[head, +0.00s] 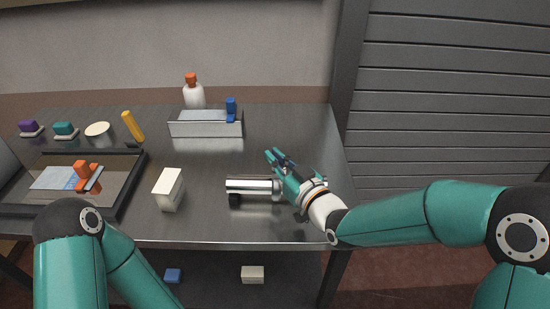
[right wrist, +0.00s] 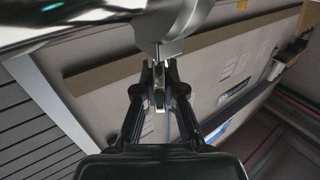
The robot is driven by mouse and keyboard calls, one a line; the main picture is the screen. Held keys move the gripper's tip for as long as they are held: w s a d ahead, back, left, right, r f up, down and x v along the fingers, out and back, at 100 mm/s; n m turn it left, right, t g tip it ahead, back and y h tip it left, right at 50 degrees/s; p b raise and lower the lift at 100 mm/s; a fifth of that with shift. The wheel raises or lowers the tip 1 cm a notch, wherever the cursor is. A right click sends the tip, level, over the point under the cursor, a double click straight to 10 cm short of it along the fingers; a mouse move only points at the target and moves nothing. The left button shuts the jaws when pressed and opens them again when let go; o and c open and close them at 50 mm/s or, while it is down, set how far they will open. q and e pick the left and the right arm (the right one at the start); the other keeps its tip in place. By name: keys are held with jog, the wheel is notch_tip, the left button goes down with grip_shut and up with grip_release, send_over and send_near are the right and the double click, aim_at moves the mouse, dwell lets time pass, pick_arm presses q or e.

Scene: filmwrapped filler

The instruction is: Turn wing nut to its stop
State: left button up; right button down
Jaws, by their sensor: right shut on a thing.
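A shiny metal cylinder (head: 252,185) lies level above the table, with a dark foot under its left end. My right gripper (head: 281,160) is at the cylinder's right end. In the right wrist view, my right gripper (right wrist: 160,88) has its fingers closed on a small grey metal part, the wing nut (right wrist: 160,73), below the large shiny body (right wrist: 178,22). The wing nut is mostly hidden between the fingers, and its turn angle cannot be told. It is hidden by my gripper in the head view. My left arm enters at lower left; its gripper is out of frame.
A white box (head: 168,189) stands left of the cylinder. A dark tray (head: 128,185) holds an orange-handled tool (head: 86,172). A grey bin (head: 205,129), a white bottle (head: 194,96) and a yellow-handled item (head: 133,126) stand farther back. The table's middle is clear.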

jog(key=shift+f+m+t+h+b, duration=0.2)
jog(key=shift+m+t+h+b, duration=0.75)
jog(key=shift+b, duration=1.05)
jog(key=shift+a+r+m+h+b, duration=0.1)
jog(key=shift+m+h+b, duration=0.45)
jog(key=shift+h, duration=0.5)
jog(key=shift+r+m+t+h+b, duration=0.1)
jog(key=shift+m+t+h+b, duration=0.35)
jog(key=shift+h, duration=0.45)
jog(key=shift+m+h, duration=0.65)
jog(key=shift+h, duration=0.25)
jog(key=c, duration=1.3)
grip_release()
